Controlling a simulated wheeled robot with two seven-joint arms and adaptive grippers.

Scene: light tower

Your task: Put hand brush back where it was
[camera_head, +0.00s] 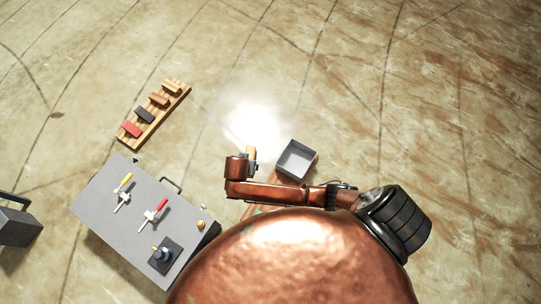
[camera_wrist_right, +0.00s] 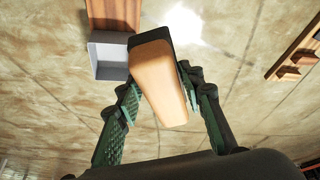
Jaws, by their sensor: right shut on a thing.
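My right gripper (camera_wrist_right: 160,105) is shut on the hand brush (camera_wrist_right: 160,75), its green-padded fingers on either side of the tan handle. A dark part of the brush shows at its far end; the bristles cannot be made out. In the head view the brush (camera_head: 251,153) is a small tan piece beside the copper wrist of my right arm, just left of the grey open tray. My right fingers are hard to see there. My left gripper is not in view.
A grey open tray (camera_head: 284,163) stands close to the right of the brush. A wooden rack (camera_head: 146,124) with several blocks lies upper left. A grey console (camera_head: 113,213) with levers and a joystick stands lower left. A dark box (camera_head: 18,226) sits at the left edge. The upper floor is clear.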

